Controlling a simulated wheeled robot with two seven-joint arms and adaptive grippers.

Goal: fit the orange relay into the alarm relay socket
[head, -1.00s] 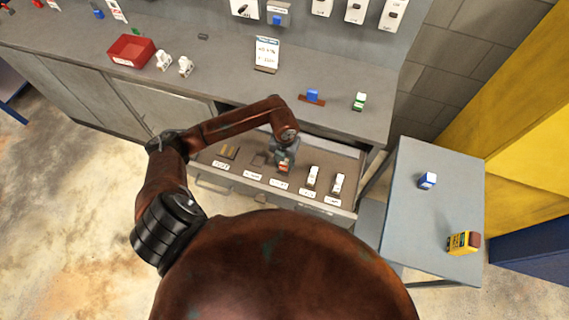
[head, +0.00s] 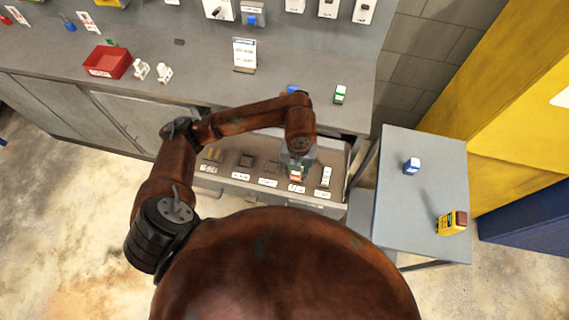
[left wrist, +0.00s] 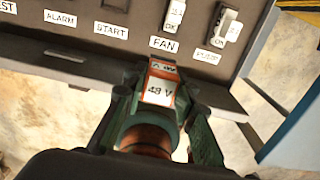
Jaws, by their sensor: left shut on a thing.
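My left gripper (head: 297,170) is shut on the orange relay (left wrist: 160,85), which has white labels, one reading 48 V. In the left wrist view the relay is just in front of the FAN label (left wrist: 163,45). In the head view the relay (head: 295,179) shows below my gripper, over the right part of the open drawer. The alarm socket (head: 246,160) is a dark, empty-looking square in the drawer. The ALARM label (left wrist: 60,18) shows at upper left in the left wrist view, with its socket mostly cut off. My right gripper is out of view.
White relays stand behind the FAN (left wrist: 174,14) and PUMP (left wrist: 228,24) labels. The START socket (left wrist: 115,4) looks empty. A side table (head: 395,220) on the right carries a blue relay (head: 412,166) and a yellow item (head: 450,223). A red bin (head: 107,63) is on the bench.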

